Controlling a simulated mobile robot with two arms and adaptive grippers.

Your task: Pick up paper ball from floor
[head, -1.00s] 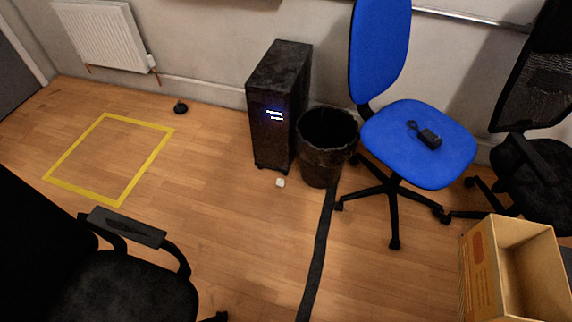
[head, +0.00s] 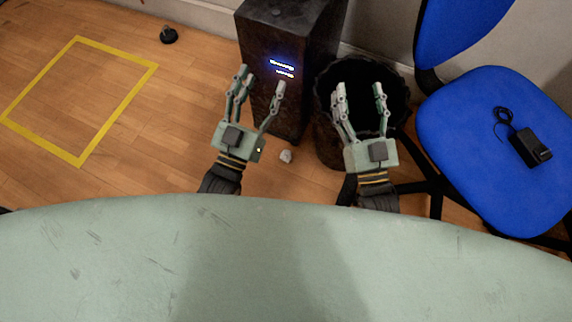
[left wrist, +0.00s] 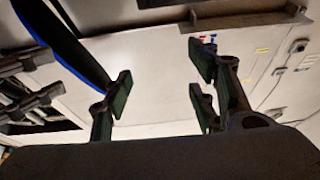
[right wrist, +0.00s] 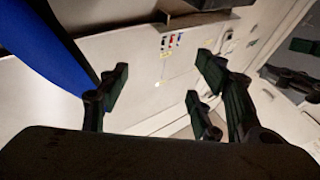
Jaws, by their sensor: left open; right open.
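The paper ball (head: 286,156) is small and whitish. It lies on the wooden floor in front of the black tower unit, between my two grippers in the head view. My left gripper (head: 262,84) is open and empty, in front of the tower, left of the ball. My right gripper (head: 360,96) is open and empty, in front of the waste bin, right of the ball. The left wrist view shows the open left fingers (left wrist: 160,85) against the wall. The right wrist view shows the open right fingers (right wrist: 160,90). The ball is in neither wrist view.
The black tower (head: 268,45) with lit blue text stands by the wall. The dark waste bin (head: 395,75) is beside it. A blue chair (head: 490,180) with a black adapter (head: 530,150) is at right. Yellow tape (head: 112,125) marks open floor at left.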

